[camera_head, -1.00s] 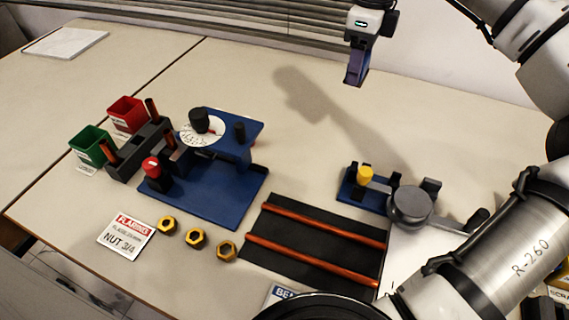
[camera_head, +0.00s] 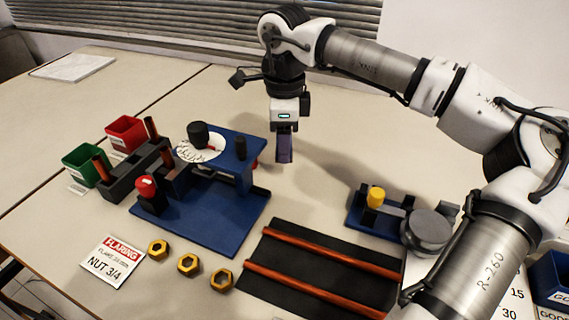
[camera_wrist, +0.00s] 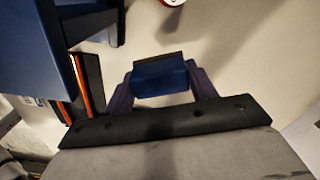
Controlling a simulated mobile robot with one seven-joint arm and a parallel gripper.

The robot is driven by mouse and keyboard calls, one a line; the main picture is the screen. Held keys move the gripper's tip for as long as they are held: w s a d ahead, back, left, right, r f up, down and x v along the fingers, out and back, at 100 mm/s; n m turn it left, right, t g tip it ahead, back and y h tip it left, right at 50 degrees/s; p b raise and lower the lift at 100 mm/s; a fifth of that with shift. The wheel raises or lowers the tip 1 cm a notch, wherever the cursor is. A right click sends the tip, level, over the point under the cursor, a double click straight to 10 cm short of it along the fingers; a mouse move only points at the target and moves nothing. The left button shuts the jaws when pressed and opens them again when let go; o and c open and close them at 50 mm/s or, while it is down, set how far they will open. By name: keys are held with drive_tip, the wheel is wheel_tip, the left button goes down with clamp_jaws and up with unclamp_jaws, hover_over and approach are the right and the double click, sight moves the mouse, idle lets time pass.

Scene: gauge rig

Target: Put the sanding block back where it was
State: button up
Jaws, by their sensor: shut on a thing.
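The sanding block (camera_wrist: 160,78) is a small blue block with a dark edge, seen in the wrist view between my two purple fingers. My gripper (camera_wrist: 160,85) is shut on it. In the head view my gripper (camera_head: 284,147) points down over the pale table, just right of the blue flaring rig (camera_head: 215,222). The fingers mostly hide the block there. The block appears held above the table; its exact height is hard to tell.
A dark mat (camera_head: 290,257) with two copper tubes lies in front. A small blue bender (camera_head: 362,212) with a yellow knob stands to the right. Red (camera_head: 126,131) and green bins stand at left, several brass nuts (camera_head: 189,264) in front. Table behind my gripper is clear.

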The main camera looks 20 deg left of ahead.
sight(284, 175)
drive_tip(key=shift+f, duration=3.15)
drive_tip(key=shift+f+b, duration=0.25)
drive_tip(key=shift+b, duration=0.15)
drive_tip(key=o, duration=1)
drive_tip(key=shift+r, duration=0.1)
drive_tip(key=shift+r, duration=0.1)
wheel_tip(284, 175, up, 12)
drive_tip(key=shift+r+p, duration=0.1)
drive_tip(key=shift+p, duration=0.6)
